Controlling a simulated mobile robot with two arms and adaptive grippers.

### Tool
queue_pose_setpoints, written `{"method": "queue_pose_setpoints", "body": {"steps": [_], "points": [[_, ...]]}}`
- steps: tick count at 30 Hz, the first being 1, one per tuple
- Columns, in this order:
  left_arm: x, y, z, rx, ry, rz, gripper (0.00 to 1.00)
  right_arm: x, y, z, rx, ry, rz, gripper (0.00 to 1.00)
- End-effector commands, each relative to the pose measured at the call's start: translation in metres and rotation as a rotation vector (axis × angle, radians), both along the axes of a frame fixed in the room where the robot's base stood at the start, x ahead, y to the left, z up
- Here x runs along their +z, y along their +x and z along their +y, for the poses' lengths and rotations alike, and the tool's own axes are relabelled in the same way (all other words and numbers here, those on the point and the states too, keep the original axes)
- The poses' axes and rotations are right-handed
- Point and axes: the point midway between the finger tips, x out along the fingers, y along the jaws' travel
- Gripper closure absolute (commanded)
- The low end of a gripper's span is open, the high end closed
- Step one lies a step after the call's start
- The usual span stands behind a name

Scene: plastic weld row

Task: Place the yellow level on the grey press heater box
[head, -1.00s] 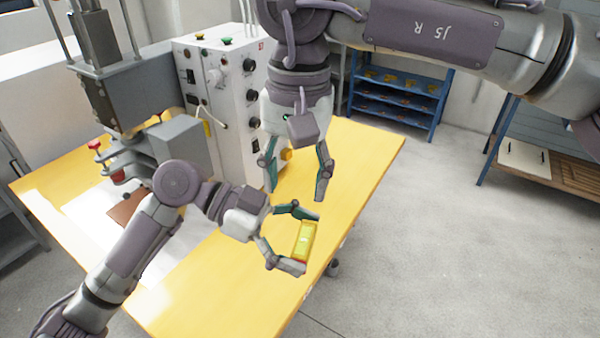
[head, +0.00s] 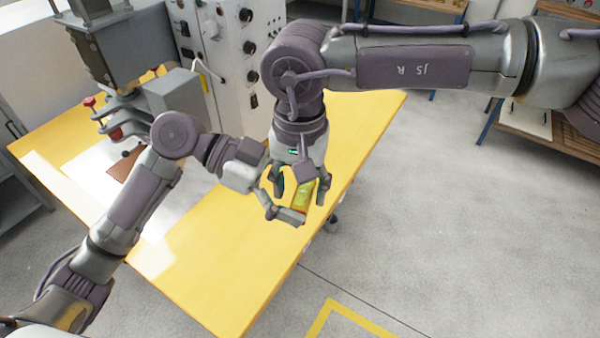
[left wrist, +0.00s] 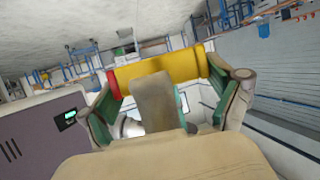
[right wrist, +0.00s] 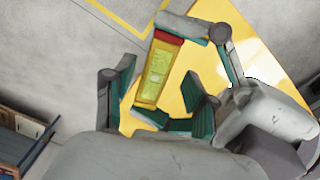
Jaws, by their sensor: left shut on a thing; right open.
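The yellow level (head: 303,195), with a red end, is held above the table's right side. My left gripper (head: 285,200) is shut on it end to end; the left wrist view shows the level (left wrist: 155,72) spanning the fingertips. My right gripper (head: 299,188) is open and hangs from above at the level. In the right wrist view its fingers stand either side of the level (right wrist: 158,75), apparently apart from it. A grey box (head: 172,100) is by the press, beside a pale control cabinet (head: 222,45) with knobs; which is the heater box I cannot tell.
The yellow table (head: 215,285) is clear at its front and right. The grey press (head: 115,45) stands at the back left, with a brown plate (head: 122,165) near it. A wooden-topped bench (head: 570,130) stands at the far right.

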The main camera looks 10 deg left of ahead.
Motion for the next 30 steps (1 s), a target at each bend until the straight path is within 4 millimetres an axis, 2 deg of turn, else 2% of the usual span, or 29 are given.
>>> {"method": "queue_pose_setpoints", "body": {"steps": [7, 17, 19, 20, 21, 30], "points": [[0.0002, 0.0000, 0.0000, 0.000, 0.000, 0.000, 0.44, -0.0006, -0.0002, 0.0001, 0.000, 0.000, 0.000, 0.45], [0.0004, -0.0002, -0.0005, -0.001, -0.002, 0.000, 0.44, -0.0002, -0.0004, 0.0009, 0.001, 0.003, 0.000, 1.00], [0.0005, -0.0005, -0.0008, -0.001, -0.003, 0.000, 0.43, -0.0001, -0.0005, 0.0014, 0.002, 0.004, 0.000, 1.00], [0.0007, -0.0006, -0.0010, -0.002, -0.003, 0.000, 0.04, 0.0001, -0.0005, 0.0018, 0.002, 0.005, 0.000, 1.00], [0.0007, -0.0007, -0.0010, -0.002, -0.003, 0.000, 0.00, 0.0002, -0.0006, 0.0019, 0.002, 0.006, 0.000, 1.00], [0.0004, -0.0001, 0.0001, 0.000, -0.001, 0.000, 0.00, -0.0001, -0.0002, 0.0006, 0.001, 0.002, 0.000, 1.00]]}}
